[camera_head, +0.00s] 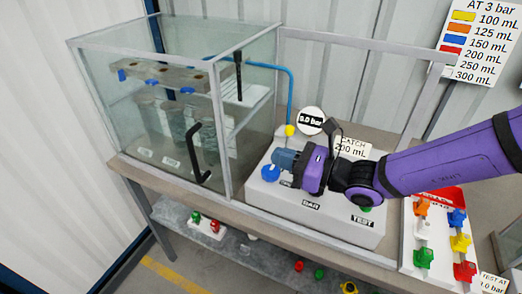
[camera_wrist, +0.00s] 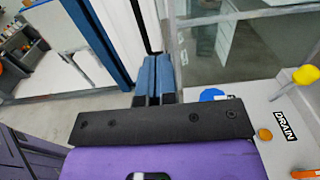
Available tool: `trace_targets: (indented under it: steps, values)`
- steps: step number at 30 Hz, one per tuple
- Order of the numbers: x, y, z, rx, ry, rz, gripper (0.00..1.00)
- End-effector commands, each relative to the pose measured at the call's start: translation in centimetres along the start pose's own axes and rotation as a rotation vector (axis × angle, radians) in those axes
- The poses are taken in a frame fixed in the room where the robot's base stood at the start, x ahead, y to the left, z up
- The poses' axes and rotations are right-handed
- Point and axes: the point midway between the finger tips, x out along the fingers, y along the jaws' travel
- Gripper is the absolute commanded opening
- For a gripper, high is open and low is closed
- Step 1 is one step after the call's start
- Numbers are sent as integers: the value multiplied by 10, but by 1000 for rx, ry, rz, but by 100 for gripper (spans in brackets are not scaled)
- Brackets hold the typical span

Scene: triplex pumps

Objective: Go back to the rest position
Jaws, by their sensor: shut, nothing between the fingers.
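My gripper (camera_head: 284,160) is over the left part of the white control box (camera_head: 330,215), pointing left toward the glass cabinet. In the wrist view its two blue fingers (camera_wrist: 155,80) lie side by side, shut with nothing between them. A blue knob (camera_head: 270,173) is just below and left of the fingertips in the head view; it shows partly behind the gripper body in the wrist view (camera_wrist: 212,95). I cannot tell the exact gap between them. My purple arm reaches in from the right and hides part of the box.
The glass cabinet (camera_head: 228,140) has a black handle (camera_head: 195,150) and blue nozzles inside. A round 3.0 bar gauge (camera_head: 311,120) and a yellow knob (camera_head: 290,130) stand behind my gripper. A white rack (camera_head: 412,255) of coloured nozzles is at right. Loose nozzles lie on the lower shelf (camera_head: 262,262).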

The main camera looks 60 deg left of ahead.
Motion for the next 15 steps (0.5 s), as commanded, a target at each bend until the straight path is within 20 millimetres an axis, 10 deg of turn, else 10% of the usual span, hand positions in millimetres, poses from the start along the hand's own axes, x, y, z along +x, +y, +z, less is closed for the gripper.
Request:
trace_targets:
  steps: [15]
  values:
    - [-18,0,2,-13,6,3,0]
